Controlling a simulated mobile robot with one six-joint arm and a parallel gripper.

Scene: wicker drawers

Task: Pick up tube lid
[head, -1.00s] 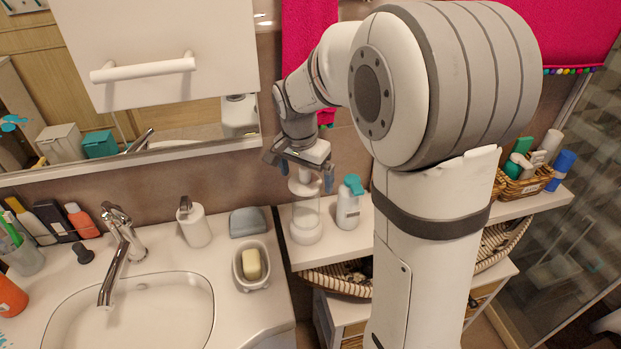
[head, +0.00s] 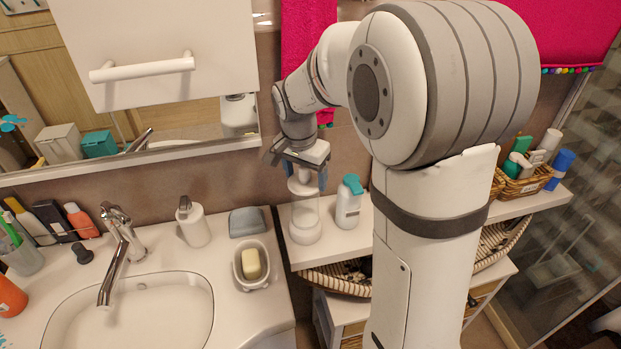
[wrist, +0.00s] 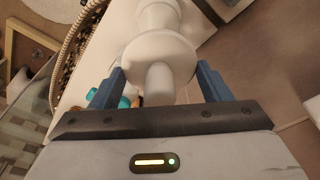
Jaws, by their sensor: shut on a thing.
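The tube lid (head: 302,187) is white with a round disc and a short knob. It sits at the top of a clear tube (head: 306,214) on the white shelf to the right of the sink. My gripper (head: 305,176) points down from above and is shut on the lid, a blue finger on each side. In the wrist view the lid (wrist: 158,58) lies between the blue fingertips, its knob toward the palm. I cannot tell whether the lid is still seated on the tube.
A white bottle with a teal cap (head: 348,203) stands close right of the tube. A soap dish (head: 251,283) and a soap dispenser (head: 193,222) are on the sink counter to the left. A wicker basket with bottles (head: 525,183) is farther right. A pink towel (head: 300,40) hangs behind.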

